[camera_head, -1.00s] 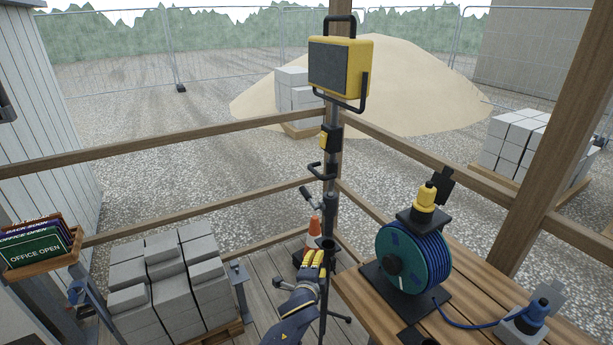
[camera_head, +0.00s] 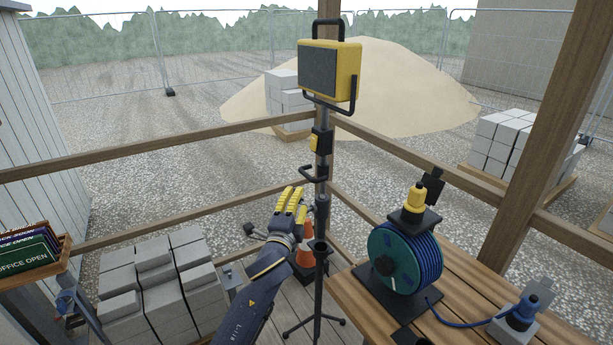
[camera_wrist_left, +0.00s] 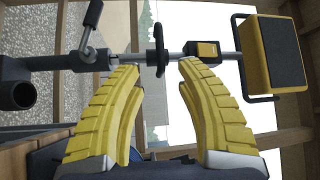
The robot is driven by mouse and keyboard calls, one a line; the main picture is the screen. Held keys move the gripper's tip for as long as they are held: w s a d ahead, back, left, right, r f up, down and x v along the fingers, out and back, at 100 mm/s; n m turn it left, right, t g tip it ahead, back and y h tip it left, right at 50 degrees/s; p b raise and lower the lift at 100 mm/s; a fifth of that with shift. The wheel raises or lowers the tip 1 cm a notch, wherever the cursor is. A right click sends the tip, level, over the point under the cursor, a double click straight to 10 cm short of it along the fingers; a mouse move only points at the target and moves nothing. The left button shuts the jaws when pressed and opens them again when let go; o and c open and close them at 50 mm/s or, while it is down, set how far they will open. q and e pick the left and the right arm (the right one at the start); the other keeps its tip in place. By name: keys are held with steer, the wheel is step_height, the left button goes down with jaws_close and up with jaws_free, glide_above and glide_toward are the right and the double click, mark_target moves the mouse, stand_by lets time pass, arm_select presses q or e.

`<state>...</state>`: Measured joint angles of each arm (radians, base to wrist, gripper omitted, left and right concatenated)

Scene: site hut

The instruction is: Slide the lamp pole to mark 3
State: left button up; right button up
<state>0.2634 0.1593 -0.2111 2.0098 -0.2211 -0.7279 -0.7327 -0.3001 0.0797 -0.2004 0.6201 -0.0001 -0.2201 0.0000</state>
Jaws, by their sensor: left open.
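The lamp pole (camera_head: 322,165) stands upright at the corner post, with a yellow-framed lamp (camera_head: 329,70) on top. A black box with a yellow part (camera_head: 319,140) and a black handle (camera_head: 312,175) sit on the pole below the lamp. I cannot make out any marks or mark 3. My left gripper (camera_head: 290,198) is open, just left of the pole and a little below the handle. In the left wrist view the pole runs sideways past the fingertips, and the handle (camera_wrist_left: 158,50) shows between them. A collar with a lever (camera_wrist_left: 90,55) is at left. My right gripper is not in view.
A cable reel (camera_head: 393,258) stands on the wooden table (camera_head: 465,290) at right. Concrete blocks (camera_head: 155,280) are stacked at lower left, beside a sign box (camera_head: 62,255). Orange cones (camera_head: 305,255) stand behind the pole. Wooden rails (camera_head: 170,147) run behind.

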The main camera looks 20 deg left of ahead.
mark_target(306, 177)
arm_select(q)
steer(key=w, duration=0.4)
steer(key=w+r, duration=0.1)
steer(key=w, duration=0.7)
steer(key=shift+a+r, duration=0.25)
steer(key=shift+a, duration=0.05)
jaws_close()
